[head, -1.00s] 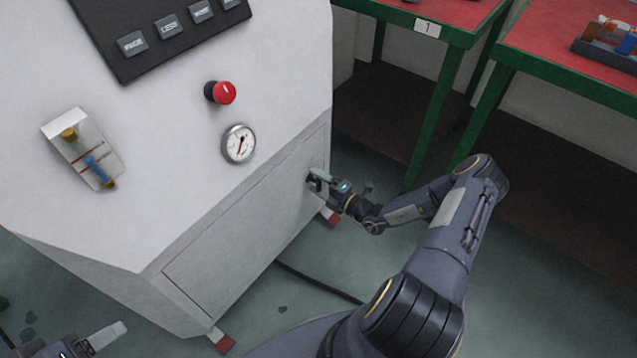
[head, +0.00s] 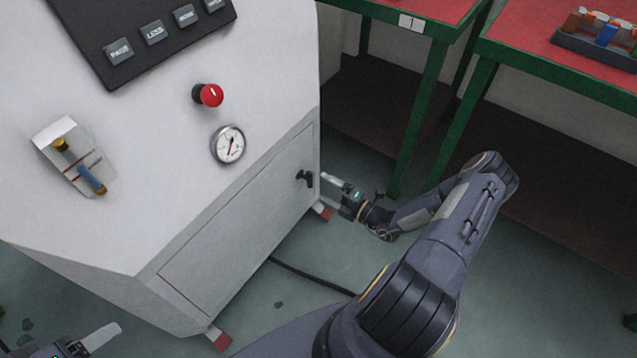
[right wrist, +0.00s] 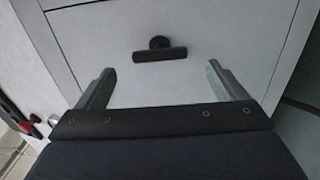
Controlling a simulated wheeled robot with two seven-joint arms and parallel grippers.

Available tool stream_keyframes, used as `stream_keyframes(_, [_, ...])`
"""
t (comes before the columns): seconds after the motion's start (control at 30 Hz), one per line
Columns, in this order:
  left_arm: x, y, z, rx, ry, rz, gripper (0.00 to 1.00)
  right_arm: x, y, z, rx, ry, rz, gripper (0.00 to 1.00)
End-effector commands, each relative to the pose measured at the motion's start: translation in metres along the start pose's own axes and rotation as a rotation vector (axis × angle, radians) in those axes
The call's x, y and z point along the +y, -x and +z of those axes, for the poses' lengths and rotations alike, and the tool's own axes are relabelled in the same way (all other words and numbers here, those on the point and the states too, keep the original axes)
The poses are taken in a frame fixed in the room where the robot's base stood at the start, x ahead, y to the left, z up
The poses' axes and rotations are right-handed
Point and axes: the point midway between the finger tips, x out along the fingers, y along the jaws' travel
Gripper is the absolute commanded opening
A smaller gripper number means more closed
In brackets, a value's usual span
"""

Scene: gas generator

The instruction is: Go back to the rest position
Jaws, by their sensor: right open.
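My right gripper (head: 330,190) is beside the lower front door of the white generator cabinet (head: 170,190), just off the black door handle (head: 304,179). In the right wrist view its two fingers (right wrist: 163,90) are spread and empty, and the black handle (right wrist: 160,50) stands ahead of them, not touched. The door (head: 245,235) looks shut. My left gripper (head: 92,342) shows only in part at the bottom left corner of the head view; one pale finger is visible and its jaw state is unclear.
A red emergency button (head: 210,95), a pressure gauge (head: 228,145) and a keypad (head: 145,35) are on the cabinet. Red-topped tables with green legs (head: 418,120) stand behind my right arm. A dark cable (head: 310,276) lies on the grey-green floor.

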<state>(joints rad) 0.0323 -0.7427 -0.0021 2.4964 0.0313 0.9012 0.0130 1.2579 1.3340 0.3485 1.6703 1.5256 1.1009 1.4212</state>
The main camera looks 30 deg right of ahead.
Motion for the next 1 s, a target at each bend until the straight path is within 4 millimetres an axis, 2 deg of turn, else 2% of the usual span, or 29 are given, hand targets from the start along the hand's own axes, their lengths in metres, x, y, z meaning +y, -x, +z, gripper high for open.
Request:
stream_keyframes(0.13, [0.0, 0.001, -0.001, 0.0, 0.0, 0.0, 0.63, 0.0, 0.006, 0.0, 0.001, 0.0, 0.001, 0.91])
stream_keyframes(0.67, [0.0, 0.001, 0.0, 0.0, 0.0, 0.0, 0.63, 0.004, 0.004, -0.002, 0.016, 0.02, 0.001, 0.91])
stream_keyframes(0.77, [0.001, 0.001, -0.001, 0.0, 0.0, 0.0, 0.63, 0.026, -0.003, -0.009, 0.099, 0.131, 0.001, 0.91])
stream_keyframes(0.87, [0.001, 0.001, -0.001, 0.0, 0.0, 0.0, 0.63, 0.066, -0.014, -0.028, 0.26, 0.354, 0.009, 0.91])
stream_keyframes(1.0, [0.0, 0.001, -0.001, 0.0, 0.0, 0.0, 0.63, 0.132, -0.021, -0.071, 0.552, 0.78, 0.061, 0.91])
